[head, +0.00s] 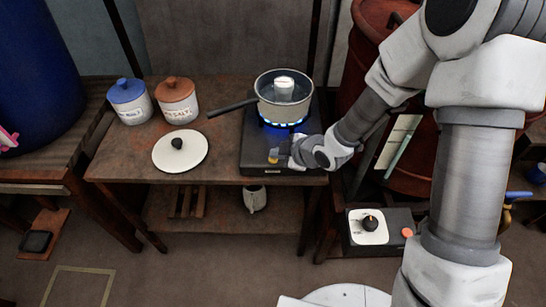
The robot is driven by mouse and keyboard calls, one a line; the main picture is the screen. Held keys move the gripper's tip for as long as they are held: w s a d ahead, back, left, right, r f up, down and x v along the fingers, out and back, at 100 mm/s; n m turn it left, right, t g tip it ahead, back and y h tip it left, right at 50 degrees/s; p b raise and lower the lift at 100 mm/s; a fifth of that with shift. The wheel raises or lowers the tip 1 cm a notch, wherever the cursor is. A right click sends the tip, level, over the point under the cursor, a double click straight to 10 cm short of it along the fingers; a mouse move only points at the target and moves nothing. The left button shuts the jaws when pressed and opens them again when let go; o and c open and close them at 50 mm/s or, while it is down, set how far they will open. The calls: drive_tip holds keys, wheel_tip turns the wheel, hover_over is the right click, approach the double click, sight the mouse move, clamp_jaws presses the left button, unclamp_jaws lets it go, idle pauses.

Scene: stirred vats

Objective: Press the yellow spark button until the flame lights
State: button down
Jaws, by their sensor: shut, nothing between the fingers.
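The dark stove (254,150) stands on the right part of the wooden table. Its yellow spark button (273,156) shows on the top near the front, just left of my gripper. Blue flame (284,124) glows under the pan (284,95), which sits on the burner with its dark handle pointing left. A white item (284,84) is inside the pan. My gripper (283,155) is shut and empty, low over the stove's front right part. Its fingertips are close to the button; I cannot tell whether they touch it.
A blue-lidded jar (131,108), a brown-lidded salt jar (177,104) and a white lid with a black knob (180,154) stand left of the stove. A dark box with a knob (383,238) is below right. The table (130,160) is bare at front left.

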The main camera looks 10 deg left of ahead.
sight(277, 162)
idle(0.4)
drive_tip(key=shift+r+p, duration=0.6)
drive_tip(key=shift+r, duration=0.15)
wheel_tip(277, 162, up, 5)
drive_tip(key=p, duration=0.4)
idle(0.8)
